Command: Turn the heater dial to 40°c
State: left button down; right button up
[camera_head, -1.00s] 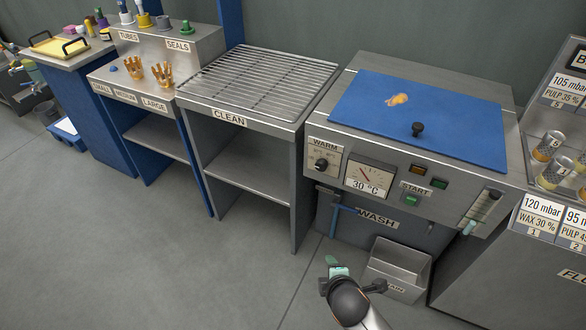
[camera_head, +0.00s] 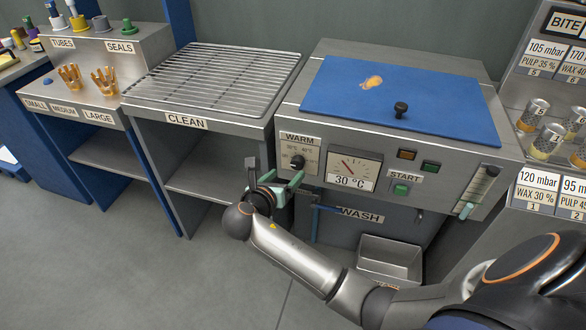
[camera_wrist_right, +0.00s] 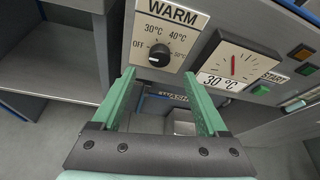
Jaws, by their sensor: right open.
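The heater dial (camera_head: 297,162) is a small black round knob on the WARM panel (camera_head: 299,146) at the front of the wash unit. In the right wrist view the dial (camera_wrist_right: 159,54) has labels OFF, 30°C and 40°C around it, and a pale mark on its lower left, the OFF side. My right gripper (camera_head: 293,187) has green fingers and is open and empty, just below and in front of the dial. In the right wrist view its fingers (camera_wrist_right: 160,76) stand apart, with the dial beyond and between them. My left gripper is not in view.
Right of the dial are a gauge (camera_head: 353,169) labelled 30 °C and a green START button (camera_head: 401,190). A blue lid (camera_head: 400,105) covers the unit. A metal bin (camera_head: 390,258) stands below. The CLEAN rack (camera_head: 215,80) is at the left.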

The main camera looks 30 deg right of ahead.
aim_at(296, 165)
jog(key=b+x, duration=0.1)
jog(key=x, duration=0.5)
jog(key=shift+d+f+b, duration=0.15)
jog(key=shift+f+b, duration=0.05)
jog(key=shift+b, duration=0.1)
jog(key=shift+w+d+f, duration=0.15)
jog(key=shift+w+d, duration=0.25)
jog(key=shift+d, duration=0.05)
jog(key=shift+c, duration=0.3)
jog(key=c, duration=0.9)
grip_shut()
